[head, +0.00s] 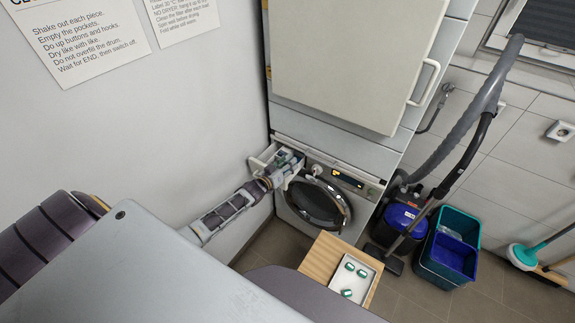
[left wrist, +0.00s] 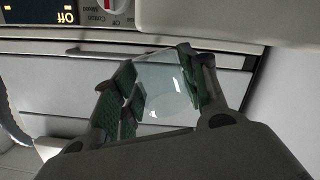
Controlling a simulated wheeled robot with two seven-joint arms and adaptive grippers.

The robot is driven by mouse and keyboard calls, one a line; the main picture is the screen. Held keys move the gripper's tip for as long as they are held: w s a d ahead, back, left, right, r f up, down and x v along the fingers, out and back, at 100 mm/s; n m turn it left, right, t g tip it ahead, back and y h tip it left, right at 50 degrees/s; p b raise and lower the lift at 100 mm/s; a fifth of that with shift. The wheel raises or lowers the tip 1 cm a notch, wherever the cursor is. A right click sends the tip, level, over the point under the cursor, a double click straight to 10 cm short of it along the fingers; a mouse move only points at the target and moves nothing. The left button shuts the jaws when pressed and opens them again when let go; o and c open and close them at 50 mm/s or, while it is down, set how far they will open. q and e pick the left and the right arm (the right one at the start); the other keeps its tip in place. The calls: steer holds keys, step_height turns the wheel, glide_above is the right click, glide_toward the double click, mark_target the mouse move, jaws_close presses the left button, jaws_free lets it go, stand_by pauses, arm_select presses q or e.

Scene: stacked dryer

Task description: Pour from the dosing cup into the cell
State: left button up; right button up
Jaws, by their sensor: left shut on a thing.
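The dosing cup (left wrist: 163,88) is a clear, pale-bluish vessel in the left wrist view. My left gripper (left wrist: 158,82) is shut on it, with green pads on both sides. In the head view my left gripper (head: 287,161) is over the pulled-out drawer (head: 259,163) at the top left of the washing machine. The gripper covers much of the drawer, so the cell in it cannot be made out. The cup's tilt and contents cannot be told clearly. My right gripper is not in view.
The machine's round door (head: 318,205) and control panel (head: 350,180) are right of the drawer. A wooden stool (head: 318,260) bears a white tray (head: 363,271) with several green-and-white pieces. A vacuum cleaner (head: 403,217) and a bucket (head: 450,255) stand to the right. The wall is close on the left.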

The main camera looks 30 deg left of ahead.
arm_select(q)
steer(key=shift+f, duration=0.1)
steer(key=shift+a+f+m+y+b, duration=0.3)
steer(key=shift+f+m+b, duration=0.15)
steer(key=shift+m, duration=0.65)
steer(key=shift+f, duration=0.1)
steer(key=shift+a+f+m+y+b, duration=0.15)
steer(key=shift+f+m+y+b, duration=0.25)
steer(key=shift+m, duration=0.3)
stand_by(0.4)
